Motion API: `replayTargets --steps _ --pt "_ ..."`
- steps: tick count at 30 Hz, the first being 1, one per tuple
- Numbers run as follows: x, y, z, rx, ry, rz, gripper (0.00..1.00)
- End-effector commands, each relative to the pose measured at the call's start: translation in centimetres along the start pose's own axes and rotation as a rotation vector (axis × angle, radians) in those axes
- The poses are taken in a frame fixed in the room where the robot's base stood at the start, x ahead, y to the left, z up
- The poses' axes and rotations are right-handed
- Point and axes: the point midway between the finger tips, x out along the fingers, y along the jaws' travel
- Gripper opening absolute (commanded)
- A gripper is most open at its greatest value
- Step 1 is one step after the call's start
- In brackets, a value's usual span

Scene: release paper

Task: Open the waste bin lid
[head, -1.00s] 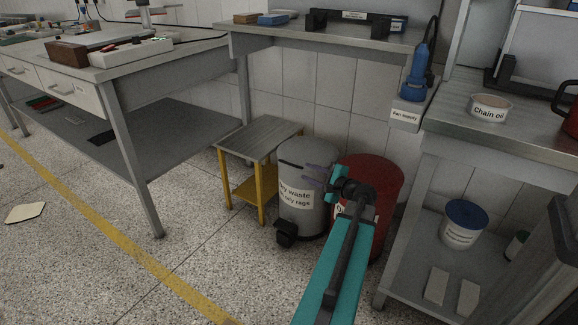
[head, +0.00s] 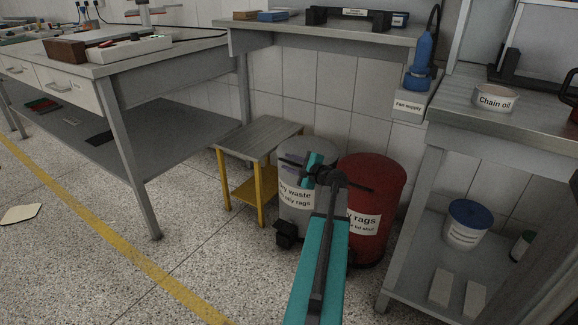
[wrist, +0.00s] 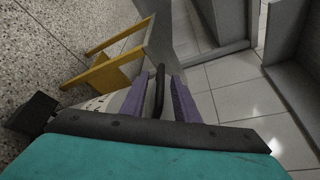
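The grey waste bin (head: 295,205), labelled dry waste, stands on the floor with a black pedal (head: 286,236) at its front. Its lid (head: 320,146) looks closed; my arm hides part of it. My gripper (head: 290,166) is over the near upper part of this bin. In the wrist view, my gripper's two purple fingers (wrist: 159,100) are apart, one on each side of a dark bar (wrist: 158,82) that looks like the lid handle. Gaps show on both sides of the bar. I cannot tell exactly how deep the bar sits between the fingers.
A red bin (head: 372,190) labelled rags stands close on the right. A small yellow-legged table (head: 258,138) stands close on the left. A workbench (head: 320,35) overhangs behind, and a shelved bench (head: 440,125) is at right. The floor in front is open.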

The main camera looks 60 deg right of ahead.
Motion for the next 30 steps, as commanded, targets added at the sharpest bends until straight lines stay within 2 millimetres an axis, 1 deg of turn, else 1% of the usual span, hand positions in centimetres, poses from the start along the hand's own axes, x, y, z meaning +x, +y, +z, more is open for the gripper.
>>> replayTargets --steps 3,11,14,16,17,30 --pt "0.38 0.0 -0.01 0.0 0.0 0.0 0.28" --pt "0.38 -0.03 0.04 0.0 0.0 0.0 0.28" --pt "0.38 -0.03 0.04 0.0 0.0 0.0 0.13" --pt "0.38 -0.03 0.05 0.0 0.0 0.0 0.01" --pt "0.38 -0.03 0.05 0.0 0.0 0.0 0.0" --pt "0.46 -0.2 0.35 0.005 -0.003 0.003 0.0"
